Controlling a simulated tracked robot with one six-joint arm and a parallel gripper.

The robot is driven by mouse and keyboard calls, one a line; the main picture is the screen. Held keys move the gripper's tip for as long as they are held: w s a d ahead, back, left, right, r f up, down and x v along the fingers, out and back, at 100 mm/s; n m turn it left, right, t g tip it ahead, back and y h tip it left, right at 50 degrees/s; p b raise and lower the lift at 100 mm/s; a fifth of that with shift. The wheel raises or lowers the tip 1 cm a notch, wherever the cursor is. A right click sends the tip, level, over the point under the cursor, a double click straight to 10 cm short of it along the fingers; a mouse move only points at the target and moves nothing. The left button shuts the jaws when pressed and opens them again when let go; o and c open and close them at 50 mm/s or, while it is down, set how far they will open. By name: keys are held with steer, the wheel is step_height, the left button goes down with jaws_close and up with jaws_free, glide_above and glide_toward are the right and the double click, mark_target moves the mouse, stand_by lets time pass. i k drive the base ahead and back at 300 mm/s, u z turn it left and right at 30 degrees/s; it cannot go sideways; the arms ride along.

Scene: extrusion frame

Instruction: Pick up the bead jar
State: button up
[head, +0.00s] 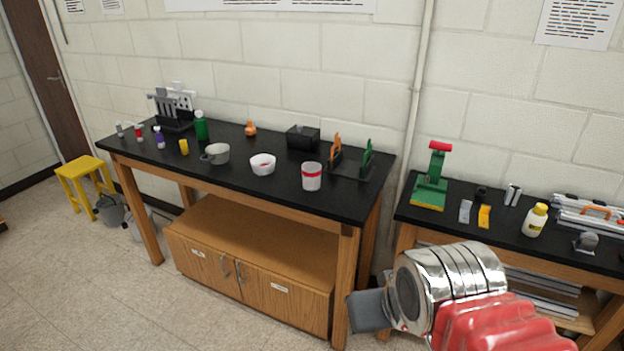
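No object is clearly readable as the bead jar. A white cylindrical container with a red band (311,177) stands upright near the front right of the long black-topped table (250,189) and may be it; its contents cannot be made out. A small white bowl with something red inside (262,164) stands to its left. My gripper (368,311) shows as a dark grey block at the end of my silver and red arm, low in the picture at right of centre. It appears in front of the tables, apart from the container. Its fingers cannot be told apart.
On the long table are a grey mug (216,153), a green bottle (201,126), a black box (303,137) and an orange and green stand (350,161). A yellow stool (80,168) stands far left.

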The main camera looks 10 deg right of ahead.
mark_target(311, 176)
steer(key=k, duration=0.6)
steer(key=u, duration=0.25)
steer(key=i, duration=0.85)
steer(key=u, duration=0.4)
steer(key=i, duration=1.3)
steer(key=z, duration=0.05)
